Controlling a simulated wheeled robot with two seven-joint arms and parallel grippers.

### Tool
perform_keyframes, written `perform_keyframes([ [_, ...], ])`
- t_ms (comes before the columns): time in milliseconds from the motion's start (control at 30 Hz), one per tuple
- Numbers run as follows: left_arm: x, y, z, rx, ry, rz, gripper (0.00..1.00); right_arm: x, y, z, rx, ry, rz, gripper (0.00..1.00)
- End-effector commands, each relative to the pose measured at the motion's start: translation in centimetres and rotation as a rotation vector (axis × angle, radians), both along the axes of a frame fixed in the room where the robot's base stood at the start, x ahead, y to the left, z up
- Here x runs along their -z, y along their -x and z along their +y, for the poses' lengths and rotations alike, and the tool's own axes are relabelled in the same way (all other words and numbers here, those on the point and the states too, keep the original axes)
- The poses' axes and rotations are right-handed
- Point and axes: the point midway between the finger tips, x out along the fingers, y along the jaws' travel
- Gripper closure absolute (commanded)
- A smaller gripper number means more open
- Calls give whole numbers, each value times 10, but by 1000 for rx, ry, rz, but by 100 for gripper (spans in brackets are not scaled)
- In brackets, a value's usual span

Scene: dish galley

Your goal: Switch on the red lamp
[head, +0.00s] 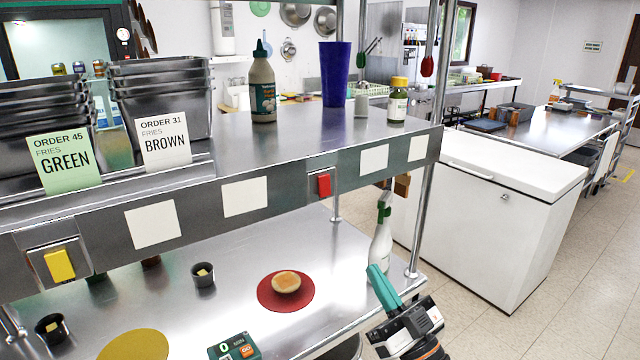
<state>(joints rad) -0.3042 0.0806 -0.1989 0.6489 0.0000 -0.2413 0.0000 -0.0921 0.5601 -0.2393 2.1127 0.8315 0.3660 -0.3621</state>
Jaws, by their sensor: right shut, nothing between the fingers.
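A red switch (323,185) sits in a metal plate on the front edge of the upper steel shelf, right of centre. I cannot tell from its face whether it is on or off, and I see no separate red lamp. A yellow switch (59,265) sits in a similar plate at the far left of the same edge. My right gripper (376,274) has teal fingers, shut and empty. It is below and to the right of the red switch, apart from it, in front of the spray bottle. My left gripper is not in view.
A white spray bottle (381,240) stands beside my right gripper. A red mat (264,291) with a bun (286,282) lies on the lower counter (225,310). A steel post (424,215) rises at the right. Bottles and a blue cup (335,75) stand on the upper shelf.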

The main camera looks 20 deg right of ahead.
Motion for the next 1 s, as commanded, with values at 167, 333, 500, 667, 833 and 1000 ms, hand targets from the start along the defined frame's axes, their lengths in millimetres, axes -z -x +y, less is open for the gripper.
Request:
perform_keyframes([
  [167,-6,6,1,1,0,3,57,-28,7,-3,-5,-30,-55,100],
  [333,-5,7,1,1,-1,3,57,-28,7,-3,-4,-31,-57,100],
  [500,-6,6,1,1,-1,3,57,-28,6,-2,-3,-30,-57,100],
  [667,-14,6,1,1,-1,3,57,-40,-4,1,-2,-29,-60,100],
  [833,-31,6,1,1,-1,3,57,-63,-28,10,-3,-30,-60,100],
  [1000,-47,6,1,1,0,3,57,-85,-56,20,-3,-29,-59,100],
])
